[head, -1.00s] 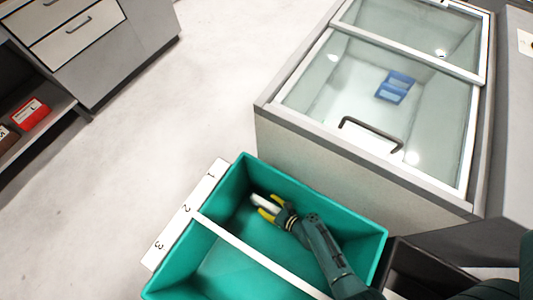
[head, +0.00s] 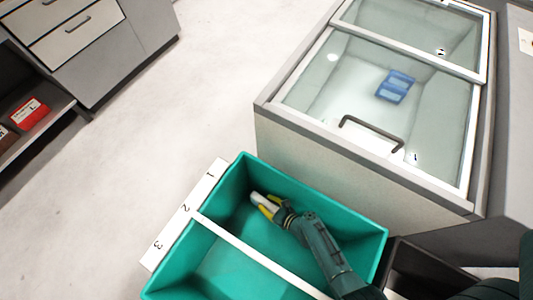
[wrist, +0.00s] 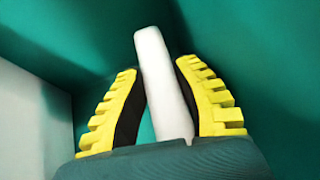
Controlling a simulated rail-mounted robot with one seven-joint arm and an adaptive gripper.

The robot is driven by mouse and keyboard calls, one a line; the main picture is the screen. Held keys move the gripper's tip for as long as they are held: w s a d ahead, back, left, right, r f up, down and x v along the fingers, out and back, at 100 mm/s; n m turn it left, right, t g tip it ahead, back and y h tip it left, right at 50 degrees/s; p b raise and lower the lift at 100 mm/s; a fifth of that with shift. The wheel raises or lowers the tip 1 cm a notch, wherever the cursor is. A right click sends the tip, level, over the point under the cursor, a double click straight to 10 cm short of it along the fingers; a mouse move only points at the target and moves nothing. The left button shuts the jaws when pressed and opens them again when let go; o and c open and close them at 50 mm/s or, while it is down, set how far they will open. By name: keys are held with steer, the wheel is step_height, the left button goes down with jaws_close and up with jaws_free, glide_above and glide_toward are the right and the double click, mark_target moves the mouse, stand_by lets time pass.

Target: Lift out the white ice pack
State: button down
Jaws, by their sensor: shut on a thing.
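The white ice pack (head: 261,200) is in the upper compartment of the green bin (head: 375,236), near its left end. In the wrist view the ice pack (wrist: 164,88) is a narrow white bar standing between the fingers. My gripper (head: 264,203) reaches down into this compartment, its yellow fingers shut on the ice pack. In the wrist view my gripper (wrist: 166,105) has a finger on each side of it; the right finger lies against it. I cannot tell whether the pack touches the bin floor.
A white divider (head: 250,251) crosses the bin beside my gripper. A numbered white strip (head: 186,213) lies along the bin's left rim. Open floor (head: 150,140) lies to the left.

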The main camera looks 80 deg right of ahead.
step_height(320, 180, up, 28)
steer(key=p, duration=2.1)
